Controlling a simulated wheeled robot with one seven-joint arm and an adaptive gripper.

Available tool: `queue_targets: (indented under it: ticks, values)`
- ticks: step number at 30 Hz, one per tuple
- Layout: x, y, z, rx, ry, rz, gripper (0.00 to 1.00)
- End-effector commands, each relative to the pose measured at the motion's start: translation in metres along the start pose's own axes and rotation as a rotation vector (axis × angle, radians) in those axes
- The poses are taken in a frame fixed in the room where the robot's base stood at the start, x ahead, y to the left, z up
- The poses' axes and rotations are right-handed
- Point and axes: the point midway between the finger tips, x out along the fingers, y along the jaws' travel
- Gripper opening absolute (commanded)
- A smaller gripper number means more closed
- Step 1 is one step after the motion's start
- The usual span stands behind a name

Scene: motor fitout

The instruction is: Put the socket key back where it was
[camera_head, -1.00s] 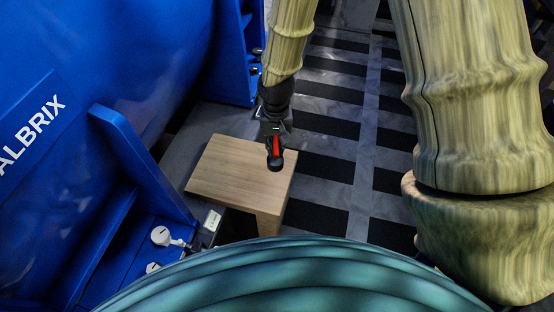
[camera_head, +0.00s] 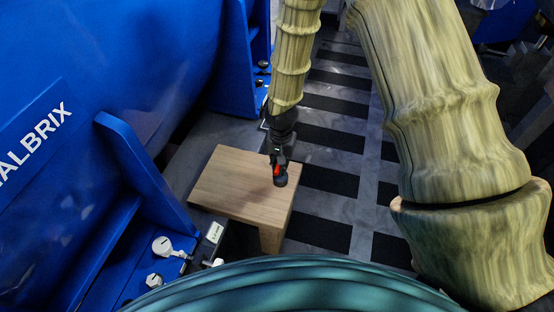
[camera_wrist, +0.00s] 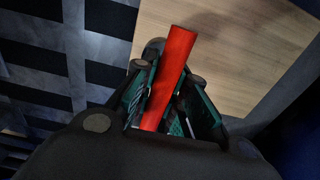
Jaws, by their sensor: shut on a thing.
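The socket key shows as a red bar (camera_wrist: 175,72) between the fingers in the wrist view. In the head view it shows as a small red part with a dark round end (camera_head: 280,181). My gripper (camera_head: 279,163) is shut on it and holds it over the right part of a light wooden block-like table (camera_head: 235,185). In the wrist view the fingers (camera_wrist: 168,88) lie on both sides of the bar, with the wooden top behind. I cannot tell whether the key touches the wood.
A large blue machine (camera_head: 110,60) stands at the left, with a blue bracket (camera_head: 145,170) close to the table. Dial-like white parts (camera_head: 162,245) and a small labelled box (camera_head: 214,233) are at the lower left. Dark-striped floor (camera_head: 325,185) lies open to the right of the table.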

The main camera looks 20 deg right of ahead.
Motion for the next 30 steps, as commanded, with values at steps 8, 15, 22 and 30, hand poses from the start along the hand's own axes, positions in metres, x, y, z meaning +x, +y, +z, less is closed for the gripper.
queue_targets:
  ticks: [8, 15, 22, 30]
  values:
    - [0.005, -0.022, -0.041, 0.000, 0.000, -0.002, 0.00]
    - [0.009, -0.026, -0.049, -0.001, -0.001, 0.000, 0.00]
    - [0.035, -0.026, -0.048, 0.000, -0.001, 0.000, 0.00]
    - [0.040, -0.026, -0.048, -0.001, 0.000, -0.001, 0.00]
